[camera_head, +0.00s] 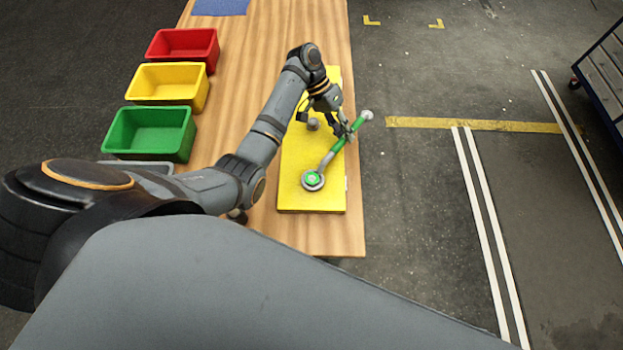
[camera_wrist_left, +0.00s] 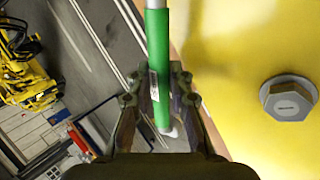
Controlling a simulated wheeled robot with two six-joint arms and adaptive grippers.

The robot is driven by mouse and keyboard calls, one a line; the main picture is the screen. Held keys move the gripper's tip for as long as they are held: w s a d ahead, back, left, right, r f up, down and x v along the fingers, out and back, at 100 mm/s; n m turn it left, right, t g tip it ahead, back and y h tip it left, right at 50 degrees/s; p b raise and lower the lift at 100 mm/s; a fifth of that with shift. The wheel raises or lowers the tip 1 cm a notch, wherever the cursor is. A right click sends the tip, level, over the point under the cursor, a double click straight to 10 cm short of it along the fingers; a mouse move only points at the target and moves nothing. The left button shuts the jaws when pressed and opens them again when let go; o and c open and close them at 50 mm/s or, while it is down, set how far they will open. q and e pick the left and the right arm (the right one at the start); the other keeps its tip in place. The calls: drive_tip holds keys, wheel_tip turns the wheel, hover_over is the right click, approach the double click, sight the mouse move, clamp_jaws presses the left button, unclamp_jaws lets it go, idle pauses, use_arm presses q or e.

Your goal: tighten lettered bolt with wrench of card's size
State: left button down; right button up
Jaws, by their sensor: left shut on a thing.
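My left gripper (camera_head: 345,131) is shut on the green handle of a wrench (camera_head: 327,160). In the left wrist view, the fingers (camera_wrist_left: 159,88) close around the green handle (camera_wrist_left: 157,48), which has a small pale label. The wrench's grey ring end (camera_head: 313,181) lies over the near part of the yellow plate (camera_head: 297,150), with green showing inside the ring. I cannot tell whether it is seated on a bolt. A grey hex bolt (camera_wrist_left: 289,98) stands on the plate beside the gripper; it also shows in the head view (camera_head: 313,124). Its lettering is unreadable. My right gripper is out of view.
A wooden table (camera_head: 235,60) carries the plate. Red (camera_head: 183,47), yellow (camera_head: 168,85) and green (camera_head: 150,131) bins line its left side, with a grey bin (camera_head: 140,165) partly hidden by my arm. A blue sheet (camera_head: 220,6) lies at the far end. Open floor lies right.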

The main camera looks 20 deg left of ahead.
use_arm(q)
drive_tip(key=shift+d, duration=0.1)
drive_tip(key=shift+a+r+p, duration=0.2)
drive_tip(key=shift+a+p, duration=0.15)
drive_tip(key=shift+p, duration=0.35)
drive_tip(key=shift+a+n+t, duration=0.15)
drive_tip(key=shift+n+t, duration=0.15)
drive_tip(key=shift+n, duration=0.1)
drive_tip(key=shift+w+f, duration=0.1)
drive_tip(key=shift+f, duration=0.05)
drive_tip(key=shift+a, duration=0.1)
drive_tip(key=shift+p, duration=0.3)
drive_tip(key=shift+r+p, duration=2.45)
drive_tip(key=shift+p, duration=0.2)
drive_tip(key=shift+r, duration=0.1)
